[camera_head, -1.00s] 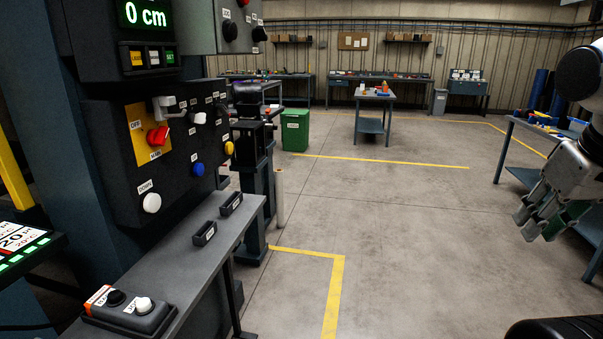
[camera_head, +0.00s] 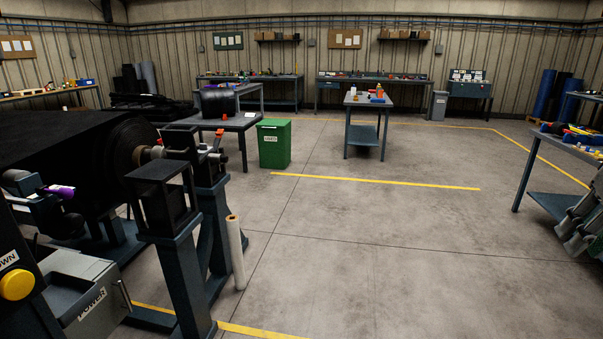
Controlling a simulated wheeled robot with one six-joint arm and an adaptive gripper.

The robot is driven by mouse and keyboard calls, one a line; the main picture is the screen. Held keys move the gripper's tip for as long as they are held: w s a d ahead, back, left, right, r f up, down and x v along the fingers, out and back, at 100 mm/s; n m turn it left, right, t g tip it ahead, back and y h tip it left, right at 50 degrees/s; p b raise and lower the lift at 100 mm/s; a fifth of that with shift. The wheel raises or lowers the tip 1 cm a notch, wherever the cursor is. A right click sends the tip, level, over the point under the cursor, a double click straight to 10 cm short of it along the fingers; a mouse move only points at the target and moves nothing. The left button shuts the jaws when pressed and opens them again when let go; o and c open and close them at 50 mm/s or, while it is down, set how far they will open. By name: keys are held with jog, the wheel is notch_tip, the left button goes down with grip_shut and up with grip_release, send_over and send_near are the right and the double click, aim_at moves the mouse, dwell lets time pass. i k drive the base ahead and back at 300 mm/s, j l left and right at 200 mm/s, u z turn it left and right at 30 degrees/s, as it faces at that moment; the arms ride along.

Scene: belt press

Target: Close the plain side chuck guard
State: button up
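A large black belt roll (camera_head: 85,165) lies on a stand at the left, with its shaft end (camera_head: 152,153) exposed toward the right. A black box-like frame, which looks like a chuck guard (camera_head: 160,200), sits on a dark blue post beside that shaft end. A small orange-red part (camera_head: 219,134) stands up behind it. I cannot read any label that marks this as the plain side, and I cannot tell exactly how the guard's cover stands. My gripper (camera_head: 572,243) is at the right edge, partly cut off, far from the guard. Its finger opening is unclear.
A grey power box (camera_head: 80,290) and a yellow button (camera_head: 16,285) are at the lower left. A white roll (camera_head: 236,252) stands upright by the post. A green bin (camera_head: 274,145) and a small table (camera_head: 366,103) stand farther back. The middle floor is clear.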

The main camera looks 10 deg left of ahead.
aim_at(179, 144)
jog(key=i+u, duration=0.4)
jog(key=i, duration=0.25)
jog(key=i+l+u, duration=0.2)
jog(key=i+u, duration=0.2)
jog(key=i, duration=0.25)
jog(key=i+j+u, duration=0.35)
jog(key=i+u, duration=0.35)
jog(key=i, duration=0.15)
jog(key=i+j+z, duration=0.1)
jog(key=i+j, duration=0.4)
